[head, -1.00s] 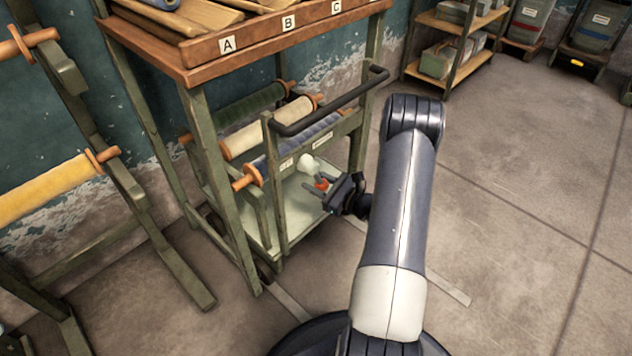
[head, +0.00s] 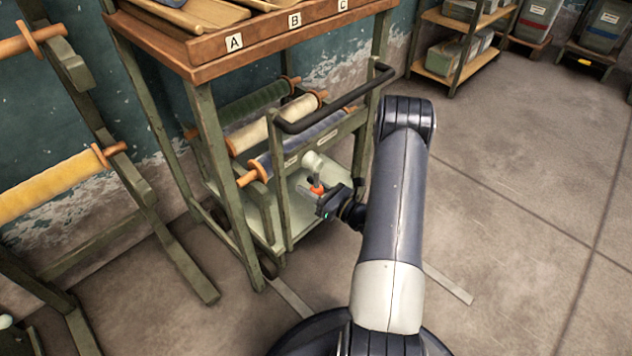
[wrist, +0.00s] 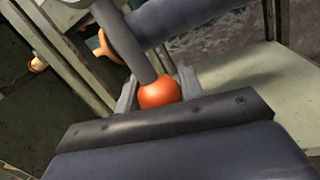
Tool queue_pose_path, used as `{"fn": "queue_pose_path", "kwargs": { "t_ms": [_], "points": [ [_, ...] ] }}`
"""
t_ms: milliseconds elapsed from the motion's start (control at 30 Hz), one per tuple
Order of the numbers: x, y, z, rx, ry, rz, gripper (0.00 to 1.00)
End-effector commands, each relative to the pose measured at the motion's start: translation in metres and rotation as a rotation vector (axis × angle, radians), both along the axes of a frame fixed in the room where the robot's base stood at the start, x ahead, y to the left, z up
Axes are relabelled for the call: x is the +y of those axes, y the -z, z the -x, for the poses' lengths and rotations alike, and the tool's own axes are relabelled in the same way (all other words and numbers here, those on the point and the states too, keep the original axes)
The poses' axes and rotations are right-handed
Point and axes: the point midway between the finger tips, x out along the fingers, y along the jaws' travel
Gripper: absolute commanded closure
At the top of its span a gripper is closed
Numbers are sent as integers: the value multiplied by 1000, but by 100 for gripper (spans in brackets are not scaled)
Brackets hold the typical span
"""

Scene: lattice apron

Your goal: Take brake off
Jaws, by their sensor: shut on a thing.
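The brake lever is a dark grey rod (wrist: 125,38) ending in an orange ball knob (wrist: 159,93). In the head view the knob (head: 317,188) shows low on the front of the green cart (head: 283,210), just below a pale round fitting (head: 314,164). My gripper (wrist: 158,88) is shut on the knob, one grey finger on each side of it. In the head view my gripper (head: 314,191) reaches the knob from the lower right. Most of the lever is too small to make out there.
The cart carries fabric rolls (head: 275,126) and a black push handle (head: 335,101). It stands by a wooden-topped bench (head: 190,60) marked A, B, C. A rack with a yellow roll (head: 50,187) is at left. Open floor (head: 510,190) lies to the right.

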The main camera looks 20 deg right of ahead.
Motion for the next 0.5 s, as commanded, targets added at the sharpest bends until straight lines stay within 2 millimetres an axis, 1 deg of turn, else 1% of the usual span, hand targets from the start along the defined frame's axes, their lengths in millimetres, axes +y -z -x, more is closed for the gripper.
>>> {"fn": "queue_pose_path", "kwargs": {
  "t_ms": [100, 300, 500],
  "points": [
    [9, -1, 4, 32, -1, -82, 100],
    [19, -2, 7, 71, -1, -188, 100],
    [24, -3, 9, 93, 1, -249, 100]
  ]
}}
